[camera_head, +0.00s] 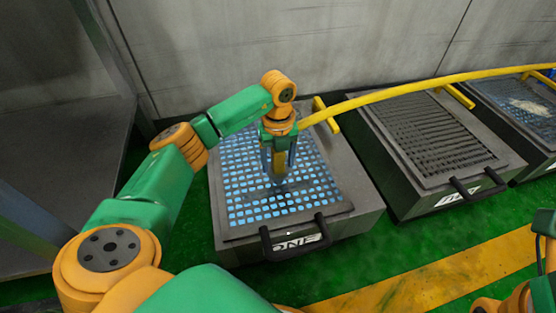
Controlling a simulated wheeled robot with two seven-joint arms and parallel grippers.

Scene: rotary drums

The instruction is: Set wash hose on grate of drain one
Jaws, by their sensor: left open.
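The wash hose (400,90) is yellow. It runs from the right edge, above the back of the boxes, to beside my left gripper's wrist, where its end is hidden. Drain one (345,219) is the leftmost grey box, with a black handle and a partly hidden white label in front. Its grate (246,200) shows a grid of light blue openings. My left gripper (279,176) is open and points down over the middle of this grate. I cannot tell whether its fingertips touch the grate. My right gripper is out of view; only orange and green arm parts show at lower right.
A second box with a dark slatted grate (430,135) stands to the right, and a third box (525,108) beyond it. A grey wall is close behind. The green floor (400,248) in front has a yellow stripe.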

